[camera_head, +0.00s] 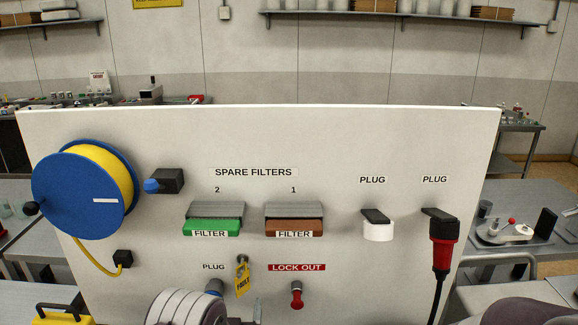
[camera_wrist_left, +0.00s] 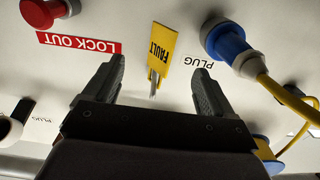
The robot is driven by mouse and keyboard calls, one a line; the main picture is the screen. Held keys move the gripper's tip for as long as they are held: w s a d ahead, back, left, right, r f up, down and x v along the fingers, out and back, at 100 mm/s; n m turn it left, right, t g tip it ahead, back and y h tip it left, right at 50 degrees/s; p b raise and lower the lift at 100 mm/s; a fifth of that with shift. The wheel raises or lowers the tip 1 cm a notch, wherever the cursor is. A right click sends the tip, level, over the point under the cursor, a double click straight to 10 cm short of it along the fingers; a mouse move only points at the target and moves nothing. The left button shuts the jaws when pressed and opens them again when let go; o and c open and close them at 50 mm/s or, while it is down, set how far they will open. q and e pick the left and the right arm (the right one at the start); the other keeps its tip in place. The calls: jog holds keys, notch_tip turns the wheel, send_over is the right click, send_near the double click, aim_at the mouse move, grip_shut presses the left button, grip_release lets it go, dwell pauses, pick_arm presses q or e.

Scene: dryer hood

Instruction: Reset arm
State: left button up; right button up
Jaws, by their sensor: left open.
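My left gripper (camera_wrist_left: 158,72) is open in the left wrist view, with its two dark fingers spread wide. A yellow FAULT tag (camera_wrist_left: 160,50) shows in the gap between them; neither finger appears to close on it. In the head view, the tag (camera_head: 242,277) hangs on the white panel (camera_head: 330,150) between the PLUG and LOCK OUT labels. My left arm (camera_head: 180,308) comes in low at the bottom of the head view, in front of the panel, and its fingers are mostly cut off there. My right gripper is not visible; only part of my right arm (camera_head: 522,312) shows at bottom right.
A blue plug (camera_wrist_left: 228,45) with a yellow cable and a red lock-out knob (camera_wrist_left: 45,12) flank the left gripper. The panel also carries a cable reel (camera_head: 75,190), green (camera_head: 211,226) and brown (camera_head: 292,226) filters, and a red-black plug (camera_head: 441,250). Benches stand behind.

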pick_arm(q)
jog(key=shift+s, duration=0.1)
jog(key=s+f+g+b, duration=0.2)
jog(key=s+f+g, duration=0.75)
jog(key=f, duration=0.35)
jog(key=s+a+r+g+b, duration=0.3)
jog(key=s, duration=0.5)
jog(key=s+a+r+g+b, duration=0.3)
jog(key=s+r+g, duration=0.1)
jog(key=s, duration=0.4)
jog(key=shift+a+r+b, duration=0.15)
jog(key=shift+a+b, duration=0.05)
jog(key=shift+b, duration=0.15)
jog(key=shift+s, duration=0.2)
